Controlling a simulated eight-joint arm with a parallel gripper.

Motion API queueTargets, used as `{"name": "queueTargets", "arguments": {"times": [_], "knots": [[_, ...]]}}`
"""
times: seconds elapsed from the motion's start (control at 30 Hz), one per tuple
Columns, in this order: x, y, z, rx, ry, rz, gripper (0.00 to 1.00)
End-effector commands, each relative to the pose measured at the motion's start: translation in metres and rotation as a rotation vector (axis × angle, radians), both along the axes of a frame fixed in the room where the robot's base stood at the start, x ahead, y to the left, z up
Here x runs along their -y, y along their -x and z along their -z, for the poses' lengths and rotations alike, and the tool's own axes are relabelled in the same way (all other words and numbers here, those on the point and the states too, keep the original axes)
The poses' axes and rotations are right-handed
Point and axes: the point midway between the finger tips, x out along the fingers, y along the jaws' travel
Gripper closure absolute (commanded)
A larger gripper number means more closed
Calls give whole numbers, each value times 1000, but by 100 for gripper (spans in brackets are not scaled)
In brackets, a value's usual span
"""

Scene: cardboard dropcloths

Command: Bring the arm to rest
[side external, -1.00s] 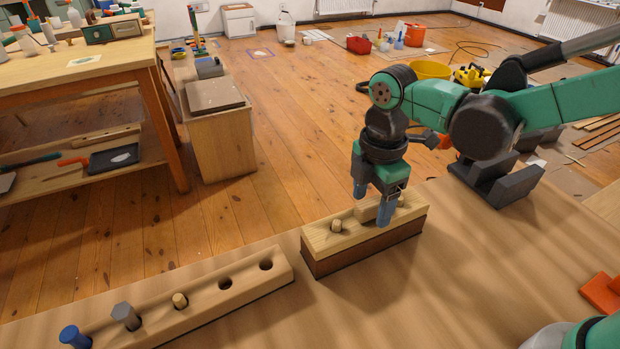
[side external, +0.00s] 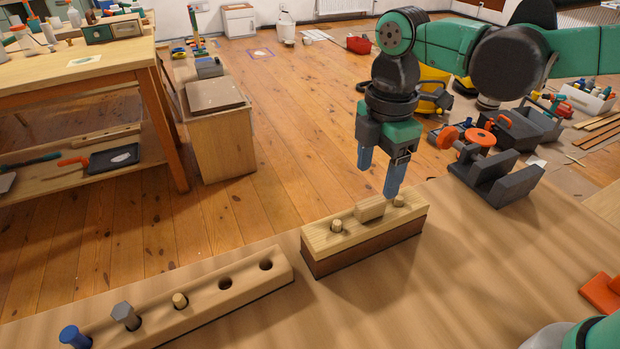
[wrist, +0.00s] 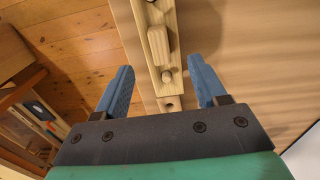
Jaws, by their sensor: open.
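My gripper (side external: 379,180) is open and empty in the side external view. Its blue fingertips hang above the wooden block (side external: 330,245), clear of it. The block has a pale top, a brown lower part, two short pegs and a small wooden piece (side external: 370,209) lying on top between them. In the wrist view my gripper (wrist: 163,85) shows its two blue fingers spread wide, with the small wooden piece (wrist: 159,47) and a peg between and beyond them.
A dark grey cradle (side external: 495,178) stands right of the block. An orange piece (side external: 602,294) lies at the table's right.

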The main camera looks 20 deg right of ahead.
Motion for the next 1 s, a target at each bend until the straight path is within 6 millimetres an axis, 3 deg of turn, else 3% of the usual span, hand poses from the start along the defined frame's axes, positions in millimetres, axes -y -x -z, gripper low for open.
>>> {"name": "queueTargets", "arguments": {"times": [0.27,0.37,0.7,0.83,1.0], "knots": [[5,2,-2,21,-7,59,35],[19,7,-7,82,-35,229,35],[86,37,-13,391,-313,1181,35],[99,45,-9,454,-422,1410,35],[106,48,-7,482,-489,1529,35]]}}
